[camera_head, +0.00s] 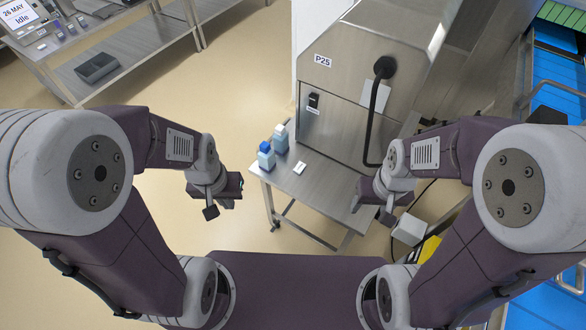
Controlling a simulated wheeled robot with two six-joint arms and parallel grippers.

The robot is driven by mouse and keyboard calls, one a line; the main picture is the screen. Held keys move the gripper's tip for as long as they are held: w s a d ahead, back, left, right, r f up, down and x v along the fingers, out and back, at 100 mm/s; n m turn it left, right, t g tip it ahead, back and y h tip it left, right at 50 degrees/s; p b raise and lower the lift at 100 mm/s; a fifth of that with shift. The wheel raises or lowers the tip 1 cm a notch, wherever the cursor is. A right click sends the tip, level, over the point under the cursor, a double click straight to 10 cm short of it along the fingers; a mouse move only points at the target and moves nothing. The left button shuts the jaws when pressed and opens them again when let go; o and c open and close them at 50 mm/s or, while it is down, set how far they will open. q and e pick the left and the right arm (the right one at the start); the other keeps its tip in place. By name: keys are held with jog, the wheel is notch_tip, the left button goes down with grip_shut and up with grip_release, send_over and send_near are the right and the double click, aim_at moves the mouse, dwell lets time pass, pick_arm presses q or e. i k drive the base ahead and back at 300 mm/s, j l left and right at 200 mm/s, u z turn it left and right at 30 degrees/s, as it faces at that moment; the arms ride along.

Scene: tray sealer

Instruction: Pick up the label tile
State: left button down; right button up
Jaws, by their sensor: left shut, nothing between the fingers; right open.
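A small white tile (299,167), which looks like the label tile, lies flat on the steel side table (320,190) in front of the machine. My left gripper (229,196) is shut and empty, to the left of the table and apart from the tile. My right gripper (371,208) is open, near the table's right side and apart from the tile. Its fingers are small and partly hidden by its own wrist.
A blue-capped bottle (266,157) and a white-capped bottle (280,140) stand just left of the tile. The steel machine (345,120) marked P25 with a black handle (375,125) rises behind.

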aim_at(299, 167)
jog(key=i+j+z, duration=0.45)
jog(key=j, duration=0.2)
jog(key=i+j+z, duration=0.2)
jog(key=j, duration=0.2)
jog(key=i+j+z, duration=0.2)
jog(key=j, duration=0.15)
jog(key=j+z, duration=0.2)
jog(key=j, duration=0.2)
